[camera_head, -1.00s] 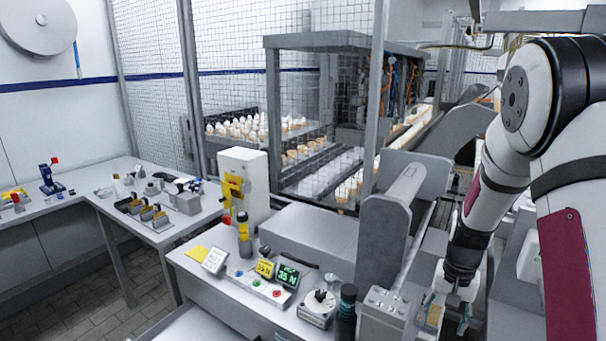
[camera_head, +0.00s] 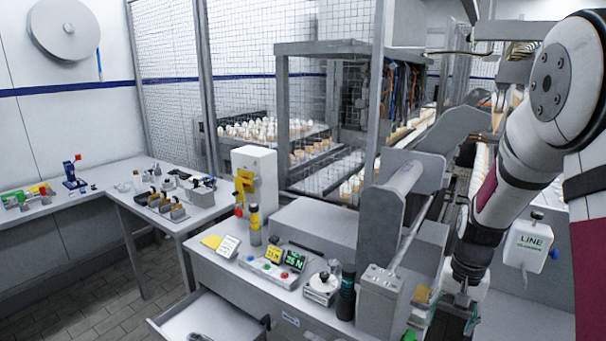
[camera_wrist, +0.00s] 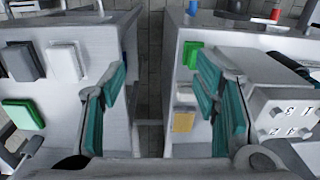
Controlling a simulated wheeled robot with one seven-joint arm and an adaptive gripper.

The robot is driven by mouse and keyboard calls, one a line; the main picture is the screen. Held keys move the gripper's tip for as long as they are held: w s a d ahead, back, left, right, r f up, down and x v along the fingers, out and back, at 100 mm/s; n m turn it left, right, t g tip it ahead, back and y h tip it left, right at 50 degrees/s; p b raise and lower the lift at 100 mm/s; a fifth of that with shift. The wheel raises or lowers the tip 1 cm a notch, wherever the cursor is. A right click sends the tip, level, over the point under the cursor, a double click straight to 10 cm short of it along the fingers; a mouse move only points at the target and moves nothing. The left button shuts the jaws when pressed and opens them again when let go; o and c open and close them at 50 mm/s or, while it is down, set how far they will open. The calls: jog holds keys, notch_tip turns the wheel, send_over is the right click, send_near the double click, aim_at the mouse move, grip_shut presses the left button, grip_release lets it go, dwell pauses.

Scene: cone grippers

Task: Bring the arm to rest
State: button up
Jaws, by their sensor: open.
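My arm comes down from the upper right in the head view. My gripper (camera_head: 449,317) hangs at the lower right, beside the grey machine housing at the end of the bench. In the wrist view my gripper (camera_wrist: 158,98) shows two teal-padded fingers spread wide apart. Nothing is between them; a dark gap with floor tiles shows between two grey surfaces below. The gripper is open and empty.
The bench (camera_head: 225,270) holds a button panel (camera_head: 268,273), a white post with a yellow device (camera_head: 250,190) and a dark cylinder (camera_head: 346,295). A drawer (camera_head: 205,318) stands open below. A white LINE box (camera_head: 528,246) is right of my arm. A wire-mesh fence (camera_head: 240,60) stands behind.

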jog(key=s+a+r+n+t, duration=0.2)
jog(key=s+a+r, duration=0.4)
jog(key=r, duration=0.4)
jog(key=s+a+r+n+t, duration=0.15)
jog(key=s+a+r, duration=0.25)
jog(key=s+r, duration=0.5)
jog(key=s+a+r+n+t, duration=0.1)
jog(key=s+a+r+n, duration=0.1)
jog(key=s, duration=0.6)
jog(key=shift+a+r+n, duration=0.2)
jog(key=shift+r+n, duration=0.25)
jog(key=shift+r, duration=0.35)
jog(key=shift+d, duration=0.1)
